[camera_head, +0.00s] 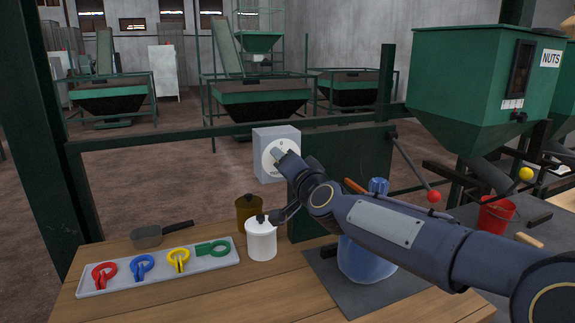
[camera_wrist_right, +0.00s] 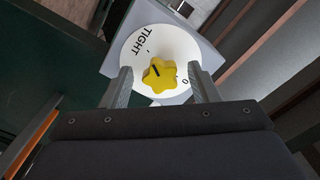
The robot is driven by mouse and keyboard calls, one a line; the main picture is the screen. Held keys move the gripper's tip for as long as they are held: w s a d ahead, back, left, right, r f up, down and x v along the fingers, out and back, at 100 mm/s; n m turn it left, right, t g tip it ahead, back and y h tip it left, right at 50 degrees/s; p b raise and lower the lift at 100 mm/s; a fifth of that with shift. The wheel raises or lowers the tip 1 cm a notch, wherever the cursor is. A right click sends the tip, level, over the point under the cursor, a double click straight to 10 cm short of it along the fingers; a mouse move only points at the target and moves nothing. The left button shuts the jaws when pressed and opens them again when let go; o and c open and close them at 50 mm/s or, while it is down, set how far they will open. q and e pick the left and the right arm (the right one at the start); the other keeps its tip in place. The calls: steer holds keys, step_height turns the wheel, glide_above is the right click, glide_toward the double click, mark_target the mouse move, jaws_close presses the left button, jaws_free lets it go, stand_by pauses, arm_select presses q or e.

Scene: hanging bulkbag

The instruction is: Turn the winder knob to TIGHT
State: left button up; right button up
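The winder box (camera_head: 277,138) is a grey block on the green frame, with a white dial (camera_head: 268,160) that my right arm partly covers. In the right wrist view the dial (camera_wrist_right: 190,52) carries the word TIGHT at upper left and a 0 at lower right. The yellow star-shaped knob (camera_wrist_right: 159,76) sits at its middle, with a black mark pointing to the upper left, roughly toward the TIGHT side. My right gripper (camera_wrist_right: 164,85) is open, one finger on each side of the knob with gaps between. My left gripper is out of view.
The wooden table (camera_head: 210,295) holds a tray (camera_head: 215,265) of coloured clips, a pan (camera_head: 147,237), a brown jar (camera_head: 248,208), a white jar (camera_head: 261,241) and a blue jug (camera_head: 365,260). A green NUTS hopper (camera_head: 460,85) and red-knobbed lever (camera_head: 433,196) stand at right.

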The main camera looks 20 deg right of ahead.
steer(key=shift+s, duration=0.1)
steer(key=s+p, duration=0.1)
steer(key=s, duration=0.6)
steer(key=shift+s+a, duration=0.2)
steer(key=shift+s, duration=0.1)
stand_by(0.3)
